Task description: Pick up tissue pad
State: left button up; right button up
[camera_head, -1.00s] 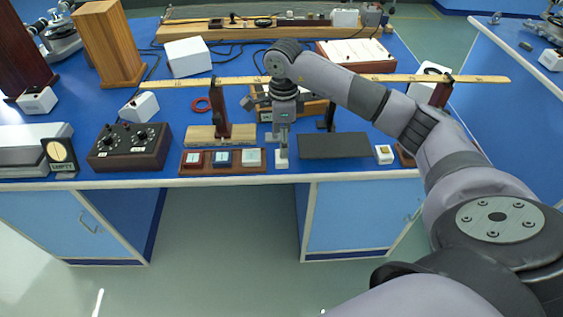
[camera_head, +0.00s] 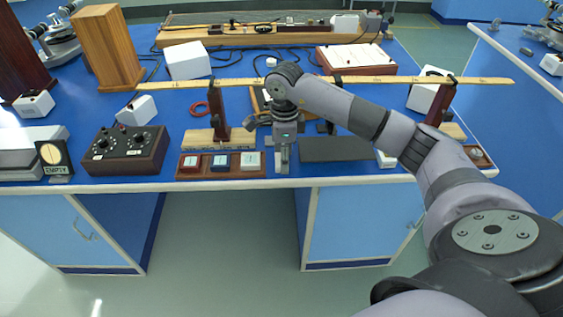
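My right gripper (camera_head: 282,158) points down at the front edge of the blue bench, between a brown tray and a dark mat. A small white block, which looks like the tissue pad (camera_head: 282,169), is at its fingertips and mostly hidden by them. I cannot tell whether the fingers are apart or closed on it, or whether it is off the bench. My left gripper is not in view.
The brown tray (camera_head: 222,174) with red, blue and white pieces is just left. The dark mat (camera_head: 336,149) is just right. A long wooden ruler (camera_head: 370,79) on posts spans behind the gripper. A dial box (camera_head: 125,151) stands farther left.

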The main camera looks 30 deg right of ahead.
jog(key=shift+c, duration=1.3)
notch_tip(320, 180, up, 20)
jog(key=p, duration=0.1)
jog(key=shift+p, duration=0.3)
